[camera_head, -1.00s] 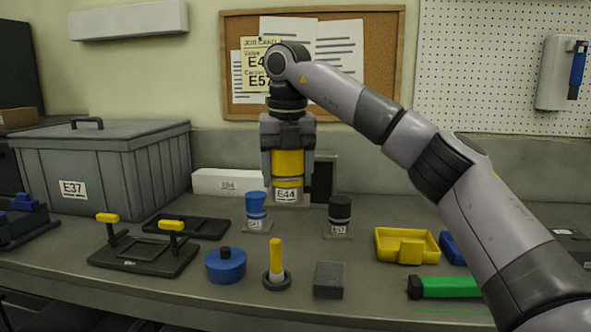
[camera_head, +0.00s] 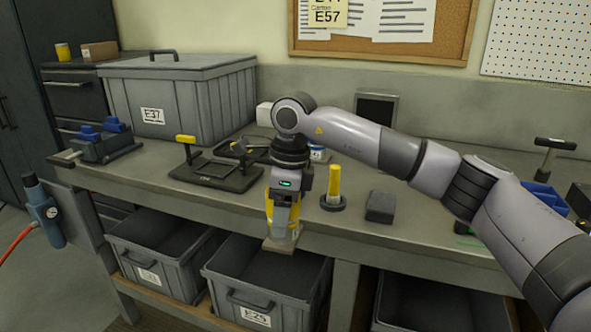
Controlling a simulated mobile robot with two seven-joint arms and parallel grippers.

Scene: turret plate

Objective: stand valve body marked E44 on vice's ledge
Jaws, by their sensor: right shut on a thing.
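My right gripper (camera_head: 284,205) is shut on the yellow valve body (camera_head: 282,222), gripping it from above. The valve body hangs upright with its tan-grey base plate (camera_head: 281,243) at the bottom, in front of the bench's front edge in the picture. Its marking cannot be read now; the earlier frame shows E44 on it. The blue vice (camera_head: 105,140) stands at the left end of the bench, well to the left of the gripper, with nothing seen standing on it. My left gripper is out of view.
A black frame with a yellow handle (camera_head: 215,172) lies between vice and gripper. The grey lidded bin E37 (camera_head: 180,95) stands behind. A yellow-topped post (camera_head: 334,185) and dark block (camera_head: 380,207) sit to the right. Open bins (camera_head: 268,272) are below the bench.

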